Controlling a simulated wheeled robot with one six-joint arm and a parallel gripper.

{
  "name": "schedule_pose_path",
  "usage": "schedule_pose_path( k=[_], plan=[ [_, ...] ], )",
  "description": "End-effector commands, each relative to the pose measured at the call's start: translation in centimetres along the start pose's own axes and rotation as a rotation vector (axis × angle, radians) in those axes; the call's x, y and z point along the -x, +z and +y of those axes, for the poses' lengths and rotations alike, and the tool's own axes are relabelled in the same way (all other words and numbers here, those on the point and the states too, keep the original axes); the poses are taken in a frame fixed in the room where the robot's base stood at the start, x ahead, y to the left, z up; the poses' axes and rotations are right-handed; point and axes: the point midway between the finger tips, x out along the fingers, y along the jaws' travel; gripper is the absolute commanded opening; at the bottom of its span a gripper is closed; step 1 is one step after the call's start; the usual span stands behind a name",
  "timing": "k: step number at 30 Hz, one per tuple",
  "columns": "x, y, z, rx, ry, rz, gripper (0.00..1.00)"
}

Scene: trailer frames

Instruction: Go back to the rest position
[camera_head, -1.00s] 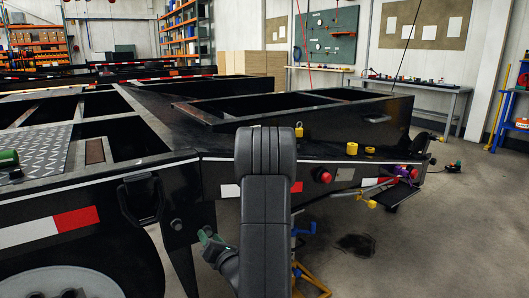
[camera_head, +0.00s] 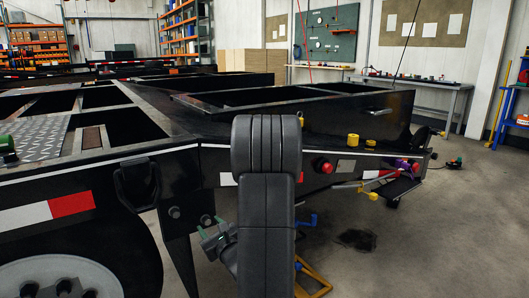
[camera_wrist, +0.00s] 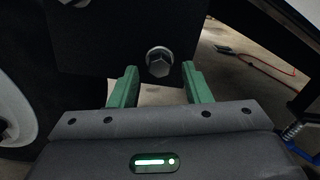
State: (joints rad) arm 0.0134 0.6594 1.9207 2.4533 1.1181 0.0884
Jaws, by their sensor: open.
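My gripper (camera_wrist: 153,88) shows in the wrist view with its two green fingers apart and nothing between them. Beyond the fingers is a dark bracket plate of the trailer with a hex bolt (camera_wrist: 160,62) in it. In the head view my gripper (camera_head: 205,236) is partly seen to the left of my arm, low beside the trailer frame (camera_head: 200,160). My arm hides part of the frame's side.
Red lamp (camera_head: 324,166), yellow piece (camera_head: 352,140) and purple-red coupling (camera_head: 405,167) are at the trailer's right end. A wheel (camera_head: 60,278) is at lower left. A blue-yellow stand (camera_head: 312,272) is right of my arm. Floor (camera_head: 440,240) at right is mostly clear.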

Motion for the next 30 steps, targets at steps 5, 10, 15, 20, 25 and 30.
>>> schedule_pose_path(
  k=[5, 10, 15, 20, 25, 30],
  plan=[
    [0.0, -0.01, -0.09, 0.142, -0.001, -0.001, 0.44],
    [0.0, 0.03, -0.15, 0.24, -0.001, -0.001, 0.44],
    [0.0, 0.04, -0.18, 0.286, -0.001, 0.0, 0.44],
    [0.0, 0.05, -0.19, 0.296, -0.001, 0.0, 0.44],
    [0.0, 0.05, -0.18, 0.295, -0.001, 0.0, 0.44],
    [0.11, 0.32, 0.01, 0.293, 0.003, -0.004, 0.44]
  ],
)
